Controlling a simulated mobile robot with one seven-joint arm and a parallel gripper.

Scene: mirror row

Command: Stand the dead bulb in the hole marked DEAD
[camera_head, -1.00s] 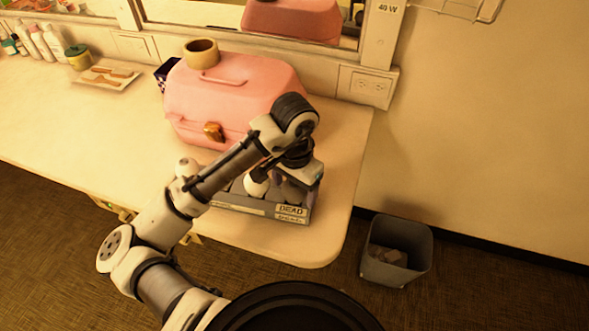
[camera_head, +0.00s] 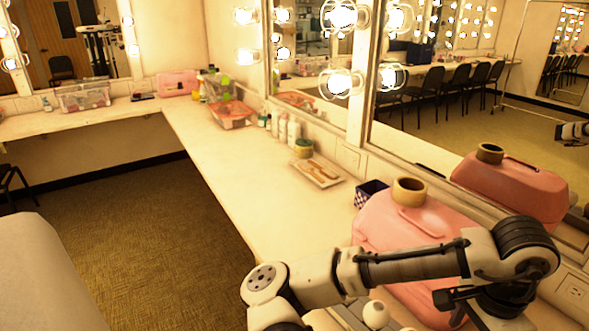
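A white round bulb (camera_head: 375,314) shows at the bottom edge, right of centre, in front of the pink case. It sits by a grey tray (camera_head: 346,316), of which only a small part shows. My gripper (camera_head: 455,306) is at the lower right, to the right of this bulb and in front of the case, partly cut off by the bottom edge. Its fingertips and anything between them are not clear. The hole marked DEAD and its label are out of view now, so I cannot tell which bulb is the dead one.
The pink case (camera_head: 405,235) stands behind my arm with a tan tape roll (camera_head: 409,190) on top. A dark patterned box (camera_head: 371,193) is beside it. A small tray (camera_head: 317,172) and bottles (camera_head: 287,130) stand farther along the counter (camera_head: 225,165). Lit mirrors line the wall.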

